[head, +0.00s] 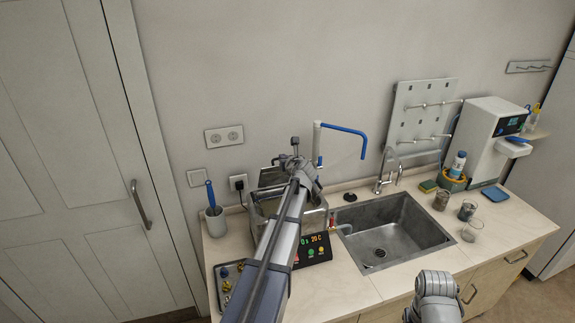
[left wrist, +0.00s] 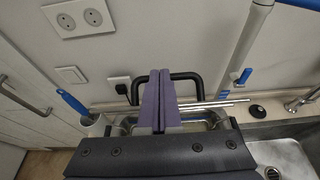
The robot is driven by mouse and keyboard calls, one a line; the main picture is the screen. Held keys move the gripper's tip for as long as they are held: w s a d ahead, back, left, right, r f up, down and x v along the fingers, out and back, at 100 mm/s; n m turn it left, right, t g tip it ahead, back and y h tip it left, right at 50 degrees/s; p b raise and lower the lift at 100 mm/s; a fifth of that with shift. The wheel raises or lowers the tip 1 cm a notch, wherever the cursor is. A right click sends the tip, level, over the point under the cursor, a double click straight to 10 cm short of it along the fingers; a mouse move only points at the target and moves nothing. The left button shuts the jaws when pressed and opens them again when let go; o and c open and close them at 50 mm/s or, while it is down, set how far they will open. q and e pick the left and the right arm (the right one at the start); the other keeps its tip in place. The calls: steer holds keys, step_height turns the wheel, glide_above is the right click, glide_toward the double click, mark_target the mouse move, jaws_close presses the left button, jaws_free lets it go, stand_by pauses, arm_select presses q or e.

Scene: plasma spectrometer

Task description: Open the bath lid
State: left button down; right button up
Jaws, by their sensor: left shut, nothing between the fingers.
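The bath (head: 258,222) is a metal tank on the counter left of the sink, with a lit red and green control panel at its front. Its lid (head: 268,178) looks raised at the back, near the wall; my arm hides part of it. In the left wrist view thin silver edges (left wrist: 215,104) lie above the tank opening, and a black loop handle (left wrist: 199,77) stands behind my fingers. My left gripper (head: 296,158) is over the bath, shut and empty; its purple fingers (left wrist: 160,78) are together in front of the handle. I cannot tell if they touch it.
A blue-tipped pipe (head: 345,129) stands just right of my left gripper. A sink (head: 395,232) with a faucet is to the right. A cup with a blue-handled brush (head: 215,222) is left of the bath. Small jars (head: 441,199) stand right of the sink.

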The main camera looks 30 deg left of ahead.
arm_select(q)
steer(key=w+a, duration=0.1)
steer(key=w+a+r, duration=0.1)
steer(key=w+a+p, duration=0.1)
steer(key=a, duration=0.1)
steer(key=shift+w+r, duration=0.2)
steer(key=shift+r, duration=0.05)
steer(key=shift+d, duration=0.1)
stand_by(0.9)
steer(key=s+d+f+b, duration=0.2)
steer(key=s+d, duration=0.4)
steer(key=d, duration=0.1)
steer(key=shift+s+d, duration=0.2)
